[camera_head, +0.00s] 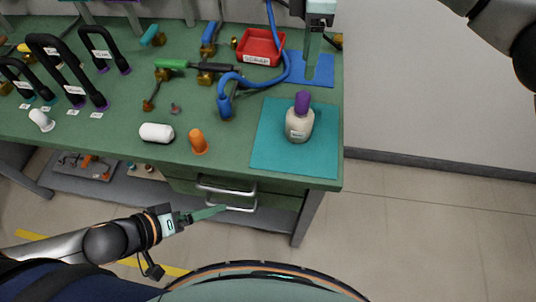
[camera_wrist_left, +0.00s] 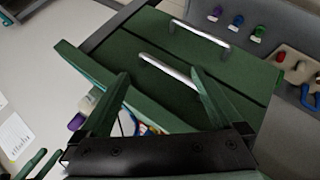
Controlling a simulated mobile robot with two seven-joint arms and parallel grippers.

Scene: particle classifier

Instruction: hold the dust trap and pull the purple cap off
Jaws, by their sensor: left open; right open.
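The dust trap (camera_head: 299,125) is a beige, rounded bottle with a small label. It stands upright on a teal mat (camera_head: 264,152) at the bench's right front. Its purple cap (camera_head: 302,101) is on top. My right gripper (camera_head: 311,76) points down over a blue mat behind the trap, apart from it; it is open and its far side is hard to see. My left gripper (camera_head: 222,210) is open and empty, low in front of the bench drawers. Its spread fingers (camera_wrist_left: 160,75) show in the left wrist view, where a purple patch beside one finger is partly hidden.
The green bench (camera_head: 225,160) has a front edge and drawer handles (camera_head: 226,189) near my left gripper. A white cylinder (camera_head: 156,133), an orange piece (camera_head: 198,141), a blue hose (camera_head: 250,82) and a red tray (camera_head: 261,47) lie left of the trap. Floor is open at right.

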